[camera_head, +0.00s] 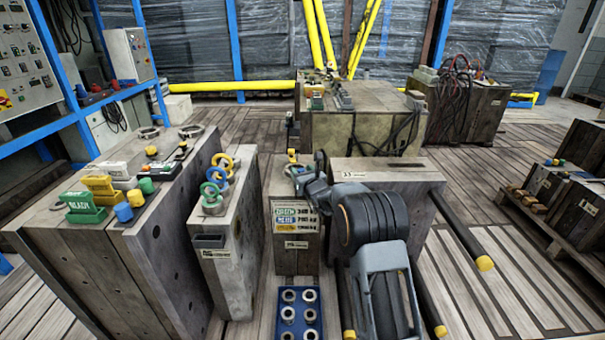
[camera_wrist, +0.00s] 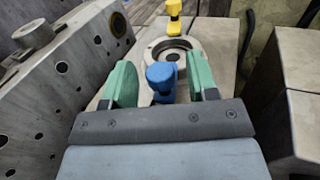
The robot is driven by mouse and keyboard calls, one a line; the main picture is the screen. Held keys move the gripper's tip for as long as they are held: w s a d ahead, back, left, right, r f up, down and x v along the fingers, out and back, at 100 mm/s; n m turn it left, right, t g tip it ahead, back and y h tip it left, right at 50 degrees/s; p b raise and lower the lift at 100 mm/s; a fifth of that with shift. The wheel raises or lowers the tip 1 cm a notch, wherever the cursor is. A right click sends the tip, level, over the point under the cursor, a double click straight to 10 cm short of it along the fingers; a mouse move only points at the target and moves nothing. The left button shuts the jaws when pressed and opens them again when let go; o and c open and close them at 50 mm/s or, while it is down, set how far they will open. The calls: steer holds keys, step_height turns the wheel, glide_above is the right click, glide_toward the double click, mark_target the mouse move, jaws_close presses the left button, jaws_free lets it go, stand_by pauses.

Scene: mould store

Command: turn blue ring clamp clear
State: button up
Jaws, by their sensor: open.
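The blue ring clamp (camera_wrist: 162,80) shows in the wrist view as a rounded blue piece at the near edge of a grey metal ring (camera_wrist: 205,66). My gripper (camera_wrist: 163,82) is open, its two green fingers on either side of the clamp with a gap on each side. A yellow clamp (camera_wrist: 174,9) is at the far edge of the same ring. In the head view my gripper (camera_head: 307,176) is over the narrow middle mould (camera_head: 296,256); the blue clamp is hidden there, and the yellow clamp (camera_head: 291,155) shows just behind.
A grey mould (camera_head: 228,275) with several coloured eyebolts stands to the left. Another mould block (camera_head: 385,172) stands close on the right. A blue tray (camera_head: 299,331) with metal rings lies below in front. Slatted floor (camera_head: 500,275) is open at the right.

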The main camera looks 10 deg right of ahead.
steer(key=shift+c, duration=0.3)
steer(key=c, duration=0.8)
steer(key=shift+c, duration=0.2)
steer(key=shift+r+n+y+p, duration=0.1)
steer(key=shift+n+y+p, duration=0.25)
steer(key=shift+y, duration=0.15)
steer(key=shift+d+y+p, duration=0.15)
steer(key=shift+y+p, duration=0.15)
steer(key=n+g+y+p, duration=0.2)
steer(key=n+y+p, duration=0.1)
steer(key=y, duration=0.1)
steer(key=shift+w+d+r, duration=0.1)
steer(key=shift+n+g+y+p, duration=0.85)
steer(key=shift+n+g+y, duration=1.1)
steer(key=shift+y, duration=0.35)
